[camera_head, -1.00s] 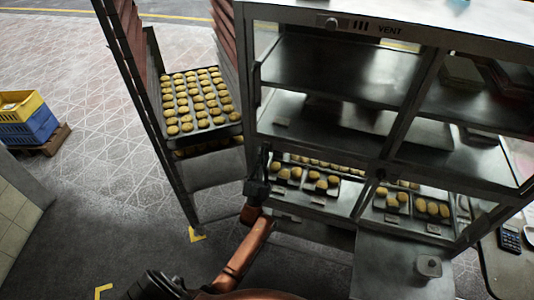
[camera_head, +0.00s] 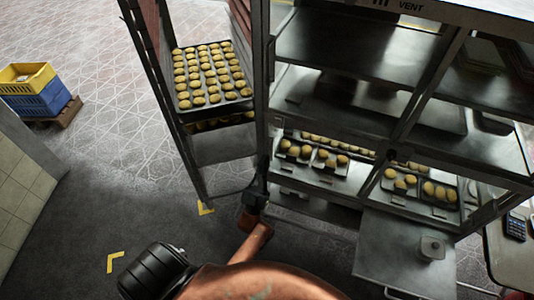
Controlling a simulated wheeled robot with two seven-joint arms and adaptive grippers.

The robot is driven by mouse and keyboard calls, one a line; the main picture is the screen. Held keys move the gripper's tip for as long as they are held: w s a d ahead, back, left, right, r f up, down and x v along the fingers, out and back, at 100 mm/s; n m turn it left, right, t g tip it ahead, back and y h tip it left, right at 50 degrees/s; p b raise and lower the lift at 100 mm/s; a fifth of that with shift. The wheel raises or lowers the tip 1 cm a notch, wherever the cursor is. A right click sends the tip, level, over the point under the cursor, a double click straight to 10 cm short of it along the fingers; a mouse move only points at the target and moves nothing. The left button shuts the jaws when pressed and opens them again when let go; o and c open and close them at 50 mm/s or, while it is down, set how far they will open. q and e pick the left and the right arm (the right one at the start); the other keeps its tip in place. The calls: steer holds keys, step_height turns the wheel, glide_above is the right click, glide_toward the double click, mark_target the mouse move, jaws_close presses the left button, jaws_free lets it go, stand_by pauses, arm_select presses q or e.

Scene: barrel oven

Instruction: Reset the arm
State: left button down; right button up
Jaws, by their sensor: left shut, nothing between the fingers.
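My left gripper (camera_head: 258,186) is in the lower middle of the head view, at the end of my copper-coloured left arm. It is shut and empty, close to the left front edge of the metal cabinet (camera_head: 264,110); I cannot tell whether it touches. My right gripper does not show.
A rack on the left holds a tray of buns (camera_head: 211,75). Bread trays (camera_head: 318,165) sit in the cabinet's lower shelves. A metal shelf (camera_head: 400,255) juts out at the lower right. Yellow and blue crates (camera_head: 38,98) stand far left. The dark floor at lower left is clear.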

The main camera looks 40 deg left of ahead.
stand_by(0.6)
arm_select(q)
step_height(320, 180, down, 20)
steer(key=w+d+r+m+g+h, duration=0.1)
steer(key=w+d+m+g+h, duration=0.2)
steer(key=g+h, duration=0.25)
steer(key=s+d+f+m+g+h, duration=0.1)
steer(key=s+f+g, duration=0.3)
steer(key=f, duration=0.8)
steer(key=s+d+f+g, duration=0.1)
steer(key=s+f+g, duration=0.25)
steer(key=f, duration=0.75)
steer(key=s+f+g, duration=0.5)
steer(key=s+f, duration=0.6)
steer(key=s, duration=0.4)
steer(key=s+f+g, duration=0.4)
steer(key=s+f, duration=0.7)
steer(key=s, duration=0.3)
steer(key=s+a+f+g, duration=0.1)
steer(key=s+g, duration=0.1)
steer(key=s, duration=0.5)
steer(key=s+a+f+g, duration=0.1)
steer(key=s+f+g, duration=0.1)
steer(key=s, duration=0.6)
steer(key=shift+s+a+f+g, duration=0.2)
steer(key=shift+s+f+g, duration=0.1)
